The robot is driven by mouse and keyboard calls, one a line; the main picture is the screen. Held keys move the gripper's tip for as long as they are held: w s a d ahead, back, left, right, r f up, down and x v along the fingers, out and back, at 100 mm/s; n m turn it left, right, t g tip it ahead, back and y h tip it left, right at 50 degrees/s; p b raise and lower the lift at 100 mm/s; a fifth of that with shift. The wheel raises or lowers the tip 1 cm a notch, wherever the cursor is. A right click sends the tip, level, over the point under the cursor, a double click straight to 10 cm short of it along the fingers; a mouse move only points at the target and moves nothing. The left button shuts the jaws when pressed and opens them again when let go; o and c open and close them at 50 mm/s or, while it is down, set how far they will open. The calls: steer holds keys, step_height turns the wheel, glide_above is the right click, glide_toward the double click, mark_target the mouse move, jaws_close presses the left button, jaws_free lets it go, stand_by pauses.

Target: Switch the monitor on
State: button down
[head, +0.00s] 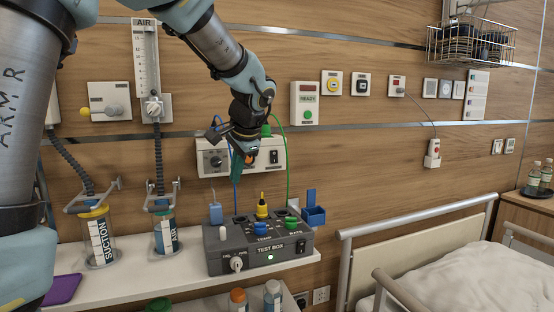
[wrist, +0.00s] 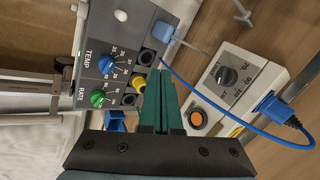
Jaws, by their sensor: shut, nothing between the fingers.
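A white wall unit (head: 205,168) with a dark dial, an orange round button and a black rocker switch (head: 274,157) is mounted above the shelf; it may be the monitor, but I cannot read a name on it. My gripper (head: 237,172) is in front of its middle and hides part of it. In the wrist view the unit (wrist: 250,75) is right of the fingers, with its dial (wrist: 224,75) and orange button (wrist: 197,119). The green fingers (wrist: 160,100) are shut and empty, apart from the button in the picture. The rocker's position is too small to tell.
Blue and green cables (head: 289,170) hang near my gripper. Suction and air jars (head: 100,242) stand left.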

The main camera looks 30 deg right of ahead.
mark_target(274, 157)
steer(key=s+d+r+m+t, duration=0.1)
steer(key=d+r+m, duration=0.1)
steer(key=d+r, duration=0.2)
steer(key=s+d+r+m+t+h, duration=0.1)
steer(key=d+r, duration=0.4)
steer(key=d, duration=0.5)
steer(key=shift+s+d+m+t+b, duration=0.15)
steer(key=shift+s+m+t+b, duration=0.15)
steer(key=shift+s+m+t, duration=0.4)
steer(key=shift+s+g, duration=0.1)
steer(key=shift+g, duration=0.2)
steer(key=p+x, duration=0.1)
steer(key=x, duration=0.3)
steer(key=w+r+p+x, duration=0.1)
steer(key=x, duration=0.3)
steer(key=p+x, duration=0.1)
steer(key=x, duration=0.3)
steer(key=shift+w+d+r, duration=0.1)
steer(key=shift+w+d, duration=0.15)
steer(key=shift+w+p, duration=0.35)
steer(key=shift+w, duration=0.2)
steer(key=shift+d, duration=0.1)
steer(key=shift+f, duration=0.25)
